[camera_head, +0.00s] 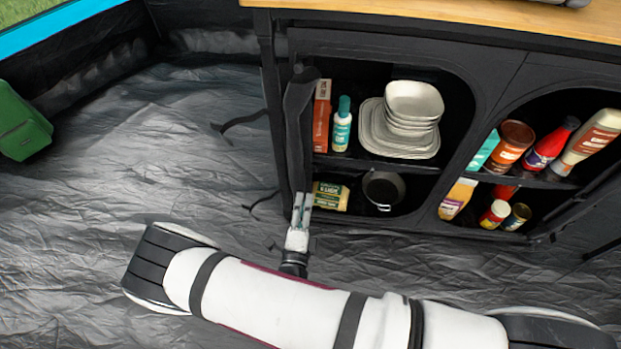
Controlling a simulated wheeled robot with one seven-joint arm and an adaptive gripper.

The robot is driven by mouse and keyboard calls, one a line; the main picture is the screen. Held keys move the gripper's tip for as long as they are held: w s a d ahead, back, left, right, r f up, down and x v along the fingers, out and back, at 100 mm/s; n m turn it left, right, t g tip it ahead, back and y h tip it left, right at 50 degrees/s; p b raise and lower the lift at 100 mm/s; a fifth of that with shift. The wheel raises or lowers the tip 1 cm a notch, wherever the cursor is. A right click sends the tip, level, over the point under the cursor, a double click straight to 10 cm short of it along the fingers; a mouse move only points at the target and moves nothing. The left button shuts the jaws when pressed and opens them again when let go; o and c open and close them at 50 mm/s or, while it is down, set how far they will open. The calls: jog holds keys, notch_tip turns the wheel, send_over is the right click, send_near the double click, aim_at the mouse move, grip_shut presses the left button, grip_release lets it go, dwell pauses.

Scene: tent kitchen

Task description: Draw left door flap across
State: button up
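The left door flap (298,122) is a dark fabric strip hanging gathered along the left side of the cabinet's left opening. That opening is uncovered and its shelves show. My gripper (302,198) points up at the flap's lower end, by the cabinet's front left edge. Its two light fingers are close together and seem to touch or overlap the flap. I cannot tell whether fabric is between them.
The black cabinet (420,213) has a wooden top (470,14). Its left opening holds stacked dishes (408,115), a bottle (341,128) and a pan (383,188); the right holds bottles and jars. A green case (22,125) stands far left. The grey floor (130,150) between is clear.

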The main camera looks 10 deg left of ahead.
aim_at(310, 171)
jog(key=w+b, duration=0.2)
jog(key=w, duration=0.8)
jog(key=shift+w+d+b, duration=0.1)
jog(key=shift+d+b, duration=0.05)
jog(key=shift+b, duration=0.2)
grip_shut()
